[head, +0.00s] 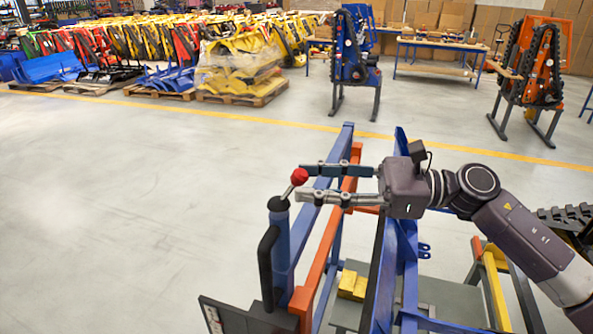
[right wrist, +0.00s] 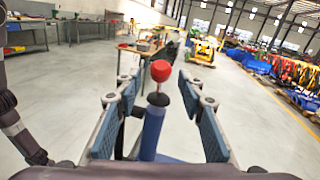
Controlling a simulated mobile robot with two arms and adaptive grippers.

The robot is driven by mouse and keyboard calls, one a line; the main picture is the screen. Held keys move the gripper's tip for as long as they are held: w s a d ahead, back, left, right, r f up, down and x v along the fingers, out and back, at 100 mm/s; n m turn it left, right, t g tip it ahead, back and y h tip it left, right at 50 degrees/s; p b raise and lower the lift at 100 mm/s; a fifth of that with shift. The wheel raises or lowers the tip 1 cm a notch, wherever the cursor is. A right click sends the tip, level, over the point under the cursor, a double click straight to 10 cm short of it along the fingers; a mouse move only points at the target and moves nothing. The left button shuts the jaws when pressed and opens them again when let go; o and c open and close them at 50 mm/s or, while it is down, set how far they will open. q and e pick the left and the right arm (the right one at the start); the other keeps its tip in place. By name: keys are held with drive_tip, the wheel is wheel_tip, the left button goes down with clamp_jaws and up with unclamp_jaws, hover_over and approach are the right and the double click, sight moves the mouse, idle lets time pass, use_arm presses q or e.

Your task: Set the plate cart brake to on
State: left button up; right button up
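The cart's blue and orange frame (head: 322,240) stands in the lower middle of the head view. A blue post (head: 279,235) at its near left end carries a short lever with a red ball knob (head: 299,176); the lever leans to the right. My right gripper (head: 305,183) comes in from the right with its fingers apart, the knob at the fingertips. In the right wrist view the red knob (right wrist: 161,70) and its post (right wrist: 152,132) show between the two open finger pads, with clear gaps on both sides. My left gripper is not in view. No brake marking is legible.
A black handle (head: 266,268) bends out beside the post. Yellow blocks (head: 352,284) lie inside the cart. Blue and orange tracked units on stands (head: 357,60) and workbenches (head: 437,58) are at the back. The grey floor left of the cart is clear.

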sight(297, 181)
drive_tip(key=shift+w+a+p, duration=0.15)
drive_tip(key=shift+a+p, duration=0.3)
drive_tip(key=shift+a, duration=1.05)
clamp_jaws()
